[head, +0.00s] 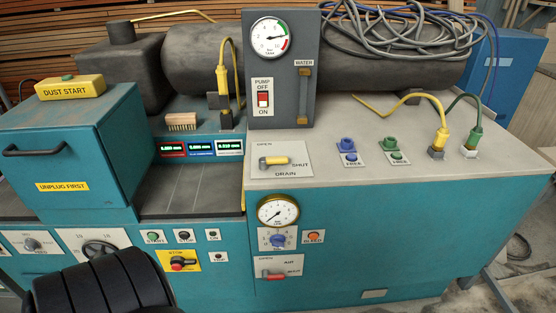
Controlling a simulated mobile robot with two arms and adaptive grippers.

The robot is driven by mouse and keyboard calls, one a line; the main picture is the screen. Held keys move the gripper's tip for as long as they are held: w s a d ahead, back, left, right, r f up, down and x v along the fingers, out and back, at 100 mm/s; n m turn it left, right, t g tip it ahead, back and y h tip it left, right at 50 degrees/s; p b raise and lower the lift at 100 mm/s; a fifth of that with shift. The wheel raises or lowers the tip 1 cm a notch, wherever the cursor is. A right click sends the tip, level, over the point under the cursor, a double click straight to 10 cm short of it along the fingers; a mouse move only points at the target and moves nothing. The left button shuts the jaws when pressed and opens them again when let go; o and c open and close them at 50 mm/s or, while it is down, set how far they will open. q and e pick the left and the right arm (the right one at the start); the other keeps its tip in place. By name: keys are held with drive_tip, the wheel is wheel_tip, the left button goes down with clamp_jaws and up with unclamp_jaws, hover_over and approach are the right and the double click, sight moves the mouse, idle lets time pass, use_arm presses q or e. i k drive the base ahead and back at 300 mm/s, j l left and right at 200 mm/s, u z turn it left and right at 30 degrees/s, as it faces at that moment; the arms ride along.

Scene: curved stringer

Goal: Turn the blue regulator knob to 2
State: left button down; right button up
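The blue regulator knob (278,240) sits on a small white plate on the front face of the teal machine, right of centre. Its scale marks are too small to read, so I cannot tell which number it points to. A round brass-rimmed gauge (278,212) is directly above it. Neither of my grippers is in view. Nothing touches or covers the knob.
An orange BLEED button (313,237) is right of the knob, and a red AIR lever (273,275) is below it. A yellow DRAIN lever (274,161) lies on the worktop (350,185) above. A dark ribbed shape (105,285) fills the lower left.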

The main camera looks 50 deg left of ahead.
sight(277, 241)
drive_tip(key=u, duration=1.45)
